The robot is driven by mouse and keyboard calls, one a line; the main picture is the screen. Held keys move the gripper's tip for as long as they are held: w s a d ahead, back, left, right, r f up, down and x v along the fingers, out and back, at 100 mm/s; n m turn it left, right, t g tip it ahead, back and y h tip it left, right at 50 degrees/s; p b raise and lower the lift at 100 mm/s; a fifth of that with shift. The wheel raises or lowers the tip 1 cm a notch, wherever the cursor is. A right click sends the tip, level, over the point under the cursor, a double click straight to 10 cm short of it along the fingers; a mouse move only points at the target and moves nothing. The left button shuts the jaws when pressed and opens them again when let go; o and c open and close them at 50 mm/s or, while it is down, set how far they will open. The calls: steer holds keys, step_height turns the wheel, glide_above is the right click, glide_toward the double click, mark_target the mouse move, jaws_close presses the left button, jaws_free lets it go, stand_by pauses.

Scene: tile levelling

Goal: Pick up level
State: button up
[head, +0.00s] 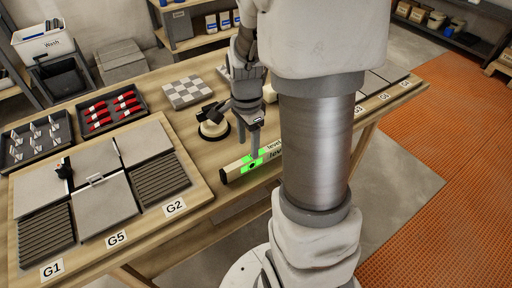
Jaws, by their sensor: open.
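The level (234,171) is a long pale bar with green windows and the word "level" on it. It lies near the front edge of the wooden table (218,216). Its right part is hidden behind my arm. My gripper (255,150) points down over the level, with its fingertips close to the green window. The gripper is open. I cannot tell whether the fingers straddle the bar or touch it.
Left of the level is a board with grey tiles (147,146), labelled G1, G5 and G2. Behind it stand a tray of red pieces (113,105) and a tray of clips (36,137). A suction-cup tool (213,129) and a checkered tile (187,92) lie near the gripper.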

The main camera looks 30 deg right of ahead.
mark_target(247, 159)
steer(key=f, duration=0.3)
steer(key=f+b, duration=0.1)
steer(key=f, duration=0.1)
steer(key=w+f+b, duration=0.1)
steer(key=f, duration=0.2)
steer(key=shift+f, duration=0.35)
jaws_close()
